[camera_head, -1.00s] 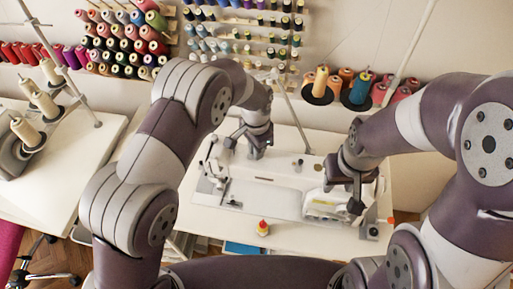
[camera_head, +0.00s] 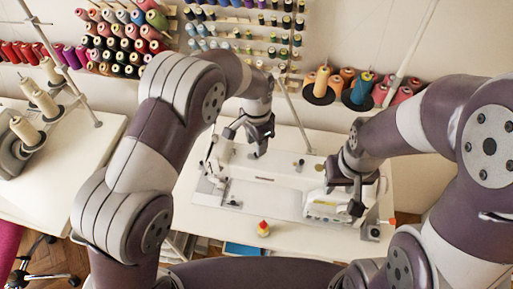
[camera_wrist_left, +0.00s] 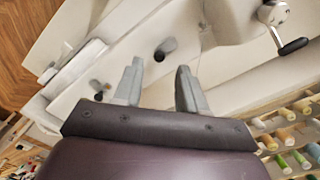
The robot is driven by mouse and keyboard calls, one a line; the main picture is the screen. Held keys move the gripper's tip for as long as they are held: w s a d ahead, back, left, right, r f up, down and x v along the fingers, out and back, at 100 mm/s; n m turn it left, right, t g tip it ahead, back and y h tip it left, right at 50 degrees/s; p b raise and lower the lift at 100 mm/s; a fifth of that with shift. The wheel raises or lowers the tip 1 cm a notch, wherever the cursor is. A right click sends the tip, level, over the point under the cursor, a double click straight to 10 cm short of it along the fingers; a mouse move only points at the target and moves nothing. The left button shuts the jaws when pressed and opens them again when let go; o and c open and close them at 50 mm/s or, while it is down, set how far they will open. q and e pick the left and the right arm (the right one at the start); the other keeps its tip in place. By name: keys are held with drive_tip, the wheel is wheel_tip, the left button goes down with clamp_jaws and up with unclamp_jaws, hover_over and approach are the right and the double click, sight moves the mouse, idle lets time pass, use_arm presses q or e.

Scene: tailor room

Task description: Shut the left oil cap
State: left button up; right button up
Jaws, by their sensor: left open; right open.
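The left oil cap (camera_wrist_left: 167,47) shows in the left wrist view as a small dark piece standing up from the white sewing machine (camera_wrist_left: 125,75). It lies just beyond my left gripper (camera_wrist_left: 158,68), whose two grey fingers are spread and empty. A second small dark cap (camera_wrist_left: 97,86) lies further left in that view. In the head view my left gripper (camera_head: 243,143) hangs over the left part of the sewing machine (camera_head: 265,195). A small dark knob (camera_head: 298,165) stands on the machine there. My right gripper (camera_head: 346,190) is over the machine's right end; its fingers are partly hidden.
Thread cones (camera_head: 321,80) stand behind the table. A crank handle (camera_wrist_left: 293,46) is close by in the left wrist view. Another white table (camera_head: 75,180) is at the left.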

use_arm(q)
wheel_tip(320, 180, up, 10)
drive_tip(key=p, duration=0.2)
drive_tip(key=shift+f, duration=0.2)
drive_tip(key=shift+s+a, duration=0.1)
drive_tip(key=s+a+f+n+t+b, duration=0.1)
drive_tip(key=s+a+f+n, duration=0.1)
drive_tip(key=s+a+n, duration=0.9)
drive_tip(key=s+a, duration=0.6)
drive_tip(key=a, duration=0.1)
drive_tip(key=shift+a+f+b, duration=0.2)
drive_tip(key=shift+f+b, duration=0.1)
drive_tip(key=shift+b, duration=0.1)
